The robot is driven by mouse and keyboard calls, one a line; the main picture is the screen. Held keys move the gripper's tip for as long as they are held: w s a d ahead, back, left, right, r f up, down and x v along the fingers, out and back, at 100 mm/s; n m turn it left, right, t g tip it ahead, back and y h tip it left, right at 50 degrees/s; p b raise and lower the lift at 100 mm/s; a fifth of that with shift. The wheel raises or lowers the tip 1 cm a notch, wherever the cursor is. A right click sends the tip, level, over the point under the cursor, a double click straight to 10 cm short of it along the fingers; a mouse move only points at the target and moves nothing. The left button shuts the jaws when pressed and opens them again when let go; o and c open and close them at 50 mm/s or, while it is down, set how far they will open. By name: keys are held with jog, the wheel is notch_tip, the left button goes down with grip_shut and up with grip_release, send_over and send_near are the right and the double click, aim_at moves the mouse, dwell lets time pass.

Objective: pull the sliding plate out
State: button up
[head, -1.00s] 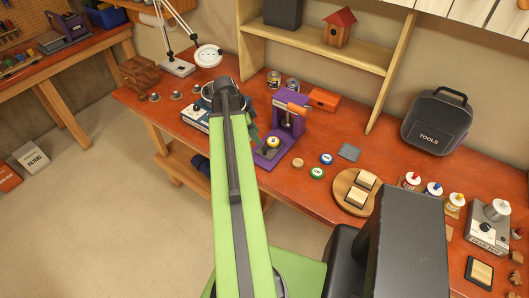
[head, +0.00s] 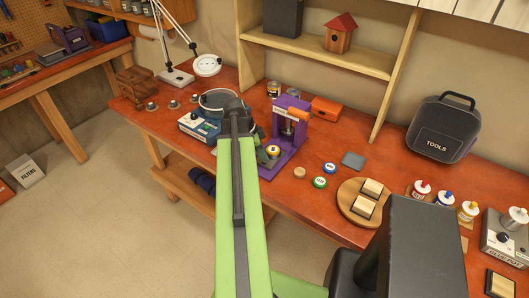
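A purple press (head: 291,122) with an orange handle stands on the red-brown workbench. A round item with a yellow top (head: 272,151) sits low at its front left. My gripper (head: 261,138) is mostly hidden behind the arm; a small dark part shows beside the press. I cannot tell whether it touches anything or whether its fingers are open.
A blue and white box (head: 199,128) and a round dark-rimmed vessel (head: 216,100) stand left of the press. An orange box (head: 325,107) is behind right. Coloured discs (head: 320,182) and a round wooden board (head: 351,204) lie to the right. A lamp (head: 207,65) stands behind left.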

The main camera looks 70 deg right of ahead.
grip_shut()
dwell(0.9)
jog(key=shift+w+a, duration=0.2)
jog(key=shift+a, duration=0.85)
jog(key=o, duration=0.6)
grip_release()
